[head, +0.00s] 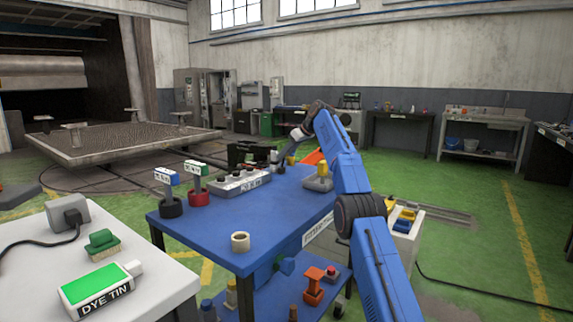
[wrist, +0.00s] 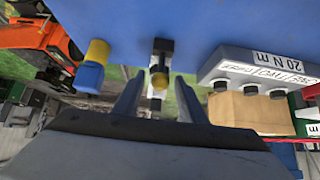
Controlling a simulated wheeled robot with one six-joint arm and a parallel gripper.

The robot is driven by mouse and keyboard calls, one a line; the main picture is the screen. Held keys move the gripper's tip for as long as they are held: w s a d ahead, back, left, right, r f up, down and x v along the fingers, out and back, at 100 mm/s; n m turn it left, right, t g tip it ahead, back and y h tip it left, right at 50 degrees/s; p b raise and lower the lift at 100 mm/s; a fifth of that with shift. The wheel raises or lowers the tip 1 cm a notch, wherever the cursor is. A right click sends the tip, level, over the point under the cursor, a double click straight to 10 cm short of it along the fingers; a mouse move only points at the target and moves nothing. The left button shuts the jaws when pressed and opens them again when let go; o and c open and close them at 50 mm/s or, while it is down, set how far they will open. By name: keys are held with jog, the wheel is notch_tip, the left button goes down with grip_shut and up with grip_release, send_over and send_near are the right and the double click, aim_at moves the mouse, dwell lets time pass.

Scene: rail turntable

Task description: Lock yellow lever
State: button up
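No yellow lever shows clearly. In the wrist view, a short dark post with a round yellowish end (wrist: 159,79) stands against the blue table surface, seen between and beyond my fingers. It may be the lever's knob, but I cannot tell. My gripper (wrist: 157,97) is open, its two grey fingers apart, with nothing visibly held. In the head view my gripper (head: 282,167) is small and dark at the far edge of the blue table (head: 270,208). A block with a yellow top (head: 320,176) stands beside my arm. Which way the lever points is hidden.
A grey block with black knobs marked 20 N m (wrist: 268,72) lies right of my fingers; a yellow-and-blue piece (wrist: 95,60) is left. The table also holds two signed posts (head: 170,205) (head: 198,197) and a cream ring (head: 240,242). The table's near middle is clear.

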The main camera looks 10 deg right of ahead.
jog(key=v, duration=0.6)
jog(key=shift+s+r, duration=0.2)
jog(key=shift+r, duration=0.05)
dwell(0.3)
jog(key=shift+d+r, duration=0.1)
jog(key=shift+d, duration=0.05)
jog(key=s+d+r+m+h, duration=0.1)
jog(key=s+r+m+h, duration=0.15)
jog(key=s, duration=1.55)
jog(key=s+r+m+h, duration=0.1)
jog(key=s+r+m, duration=0.2)
jog(key=s, duration=1.5)
jog(key=s+d+f+m, duration=0.1)
jog(key=s+f, duration=0.8)
jog(key=s, duration=0.5)
jog(key=s+d+f+m+h, duration=0.1)
jog(key=s+f, duration=0.9)
jog(key=s, duration=0.4)
jog(key=s+d+f+m+g+h, duration=0.1)
jog(key=s+d+f, duration=0.1)
jog(key=s+f, duration=0.8)
jog(key=s, duration=0.5)
jog(key=shift+m+h, duration=0.25)
